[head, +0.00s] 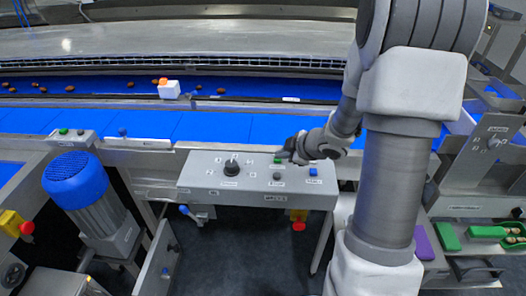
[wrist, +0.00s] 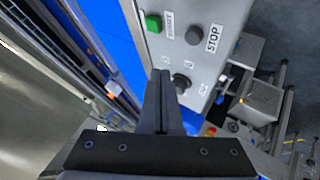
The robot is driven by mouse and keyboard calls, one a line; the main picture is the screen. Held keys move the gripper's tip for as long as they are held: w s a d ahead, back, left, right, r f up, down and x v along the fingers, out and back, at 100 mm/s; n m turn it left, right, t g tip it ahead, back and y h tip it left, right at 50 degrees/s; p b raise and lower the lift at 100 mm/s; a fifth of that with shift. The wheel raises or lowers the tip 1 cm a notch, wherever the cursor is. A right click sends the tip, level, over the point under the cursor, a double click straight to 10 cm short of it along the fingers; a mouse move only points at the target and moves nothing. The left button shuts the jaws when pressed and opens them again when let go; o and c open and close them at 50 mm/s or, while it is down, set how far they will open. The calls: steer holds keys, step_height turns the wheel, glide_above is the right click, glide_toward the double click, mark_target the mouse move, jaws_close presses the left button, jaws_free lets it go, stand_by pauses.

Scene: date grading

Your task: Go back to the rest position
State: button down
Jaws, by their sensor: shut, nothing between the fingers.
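My gripper (head: 291,152) is at the end of my arm, over the grey control panel (head: 210,187) in the head view. In the wrist view my gripper (wrist: 162,75) is shut and empty, its dark fingers together. The panel also shows in the wrist view (wrist: 210,65). It carries a green button (head: 278,161), a dark grey button (head: 277,176) labelled STOP in the wrist view, a black rotary knob (head: 231,168) and a blue button (head: 313,172). In the head view the fingertips are close to the panel's green button; I cannot tell whether they touch.
Behind the panel runs a blue conveyor (head: 110,85) with several dates and a white-and-orange block (head: 169,89). A blue motor (head: 75,180) stands at the left. Red emergency buttons sit at left (head: 27,228) and under the panel (head: 299,226). Green trays (head: 487,232) lie at the right.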

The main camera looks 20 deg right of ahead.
steer(key=s+r+m+h, duration=0.3)
steer(key=r+m, duration=0.1)
steer(key=r, duration=0.4)
steer(key=s+r+m+h, duration=0.3)
steer(key=r, duration=0.4)
steer(key=s+a+r+m+g+y, duration=0.1)
steer(key=s+a+r+m, duration=0.1)
steer(key=s+a, duration=0.3)
steer(key=s+a+r+m+g+y, duration=0.1)
steer(key=s+a, duration=0.5)
steer(key=s, duration=0.8)
steer(key=m+g+y, duration=0.1)
steer(key=m, duration=0.1)
steer(key=shift+r+m, duration=0.35)
steer(key=shift+m, duration=0.05)
steer(key=shift+s, duration=0.1)
